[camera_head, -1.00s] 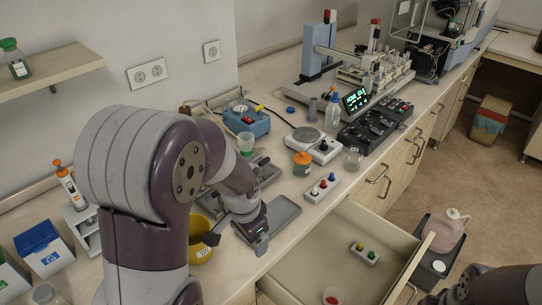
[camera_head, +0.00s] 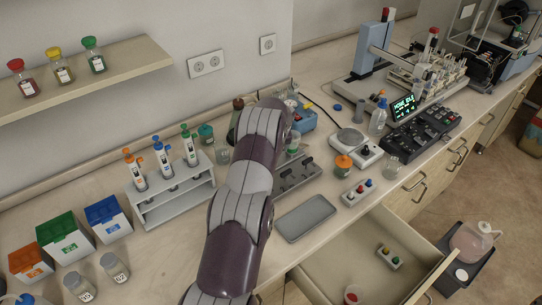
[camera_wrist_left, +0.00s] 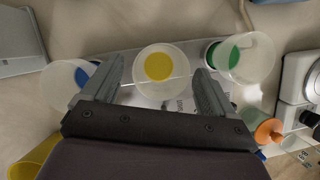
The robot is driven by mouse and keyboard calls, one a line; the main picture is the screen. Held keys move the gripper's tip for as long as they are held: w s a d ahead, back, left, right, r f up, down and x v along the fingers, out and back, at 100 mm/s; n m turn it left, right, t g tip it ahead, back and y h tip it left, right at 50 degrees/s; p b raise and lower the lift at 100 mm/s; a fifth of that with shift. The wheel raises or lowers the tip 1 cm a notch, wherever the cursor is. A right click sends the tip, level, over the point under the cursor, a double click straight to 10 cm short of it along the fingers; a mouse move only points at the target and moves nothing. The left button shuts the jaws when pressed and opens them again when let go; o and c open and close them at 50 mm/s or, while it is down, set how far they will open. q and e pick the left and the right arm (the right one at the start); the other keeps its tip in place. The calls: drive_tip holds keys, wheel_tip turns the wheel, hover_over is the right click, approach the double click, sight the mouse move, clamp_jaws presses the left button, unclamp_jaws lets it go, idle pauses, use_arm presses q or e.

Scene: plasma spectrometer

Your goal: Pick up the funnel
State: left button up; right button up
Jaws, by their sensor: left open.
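No funnel shape shows plainly, and I cannot tell whether a clear cup is it. In the left wrist view a clear round cup with a yellow centre (camera_wrist_left: 159,67) appears between the fingertips of my open left gripper (camera_wrist_left: 157,68); contact is unclear. A clear cup with a blue patch (camera_wrist_left: 70,82) is left of it, and one with green (camera_wrist_left: 246,57) is right. In the head view my forearm hides the left gripper and most of the cups; a cup with green (camera_head: 293,143) shows beside it. A yellow curved rim (camera_wrist_left: 35,160) shows at lower left.
A rack of pipettes (camera_head: 172,200) stands left of my arm. The grey tray (camera_head: 305,218), orange-lidded jar (camera_head: 343,163) and glass beaker (camera_head: 391,167) are to the right. An open drawer (camera_head: 345,260) juts out in front. A shelf with capped bottles (camera_head: 90,80) is at upper left.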

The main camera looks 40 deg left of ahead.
use_arm(q)
drive_tip(key=shift+p+x, duration=0.4)
drive_tip(key=shift+x, duration=1.45)
drive_tip(key=shift+r, duration=0.1)
drive_tip(key=c, duration=1.1)
drive_tip(key=shift+o, duration=0.2)
